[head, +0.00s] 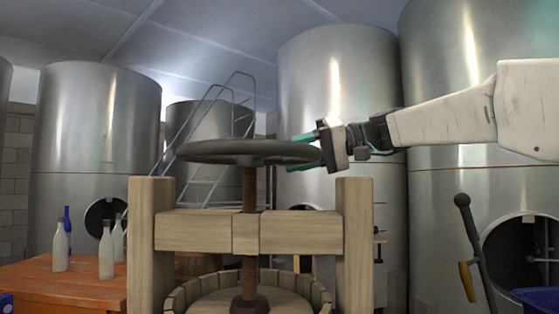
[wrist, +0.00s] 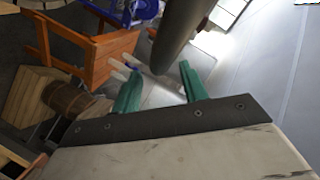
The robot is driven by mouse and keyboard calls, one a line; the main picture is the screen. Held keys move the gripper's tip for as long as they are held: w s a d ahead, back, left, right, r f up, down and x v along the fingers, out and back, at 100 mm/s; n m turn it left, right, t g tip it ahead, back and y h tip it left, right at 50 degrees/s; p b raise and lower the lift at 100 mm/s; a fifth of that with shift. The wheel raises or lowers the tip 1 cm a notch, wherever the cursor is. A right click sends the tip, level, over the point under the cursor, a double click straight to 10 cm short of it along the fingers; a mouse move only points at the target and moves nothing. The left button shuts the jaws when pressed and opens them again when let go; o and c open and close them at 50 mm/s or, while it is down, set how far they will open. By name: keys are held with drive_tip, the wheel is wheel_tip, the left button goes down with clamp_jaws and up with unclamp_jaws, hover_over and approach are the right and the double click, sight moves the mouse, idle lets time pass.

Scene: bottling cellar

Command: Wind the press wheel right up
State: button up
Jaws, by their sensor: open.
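The press wheel (head: 235,151) is a dark, flat wheel on top of a rusty upright screw (head: 250,190). The screw passes through the pale wooden crossbeam (head: 190,230) of the press and ends low in the slatted basket (head: 180,298). My gripper (head: 304,152) is open at the wheel's right side, with one teal finger above the rim and one below. In the wrist view the dark rim (wrist: 182,38) reaches down between the teal fingers (wrist: 160,67). The jaws are apart; contact with the rim cannot be told.
An orange table (head: 75,285) at the left carries pale bottles (head: 106,250) and a blue bottle (head: 67,222). Large steel tanks (head: 335,90) and a ladder (head: 205,150) stand behind. A dark lever (head: 472,235) and a blue container (head: 540,298) are at the right.

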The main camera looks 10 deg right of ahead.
sight(279, 160)
drive_tip(key=shift+x, duration=1.85)
clamp_jaws()
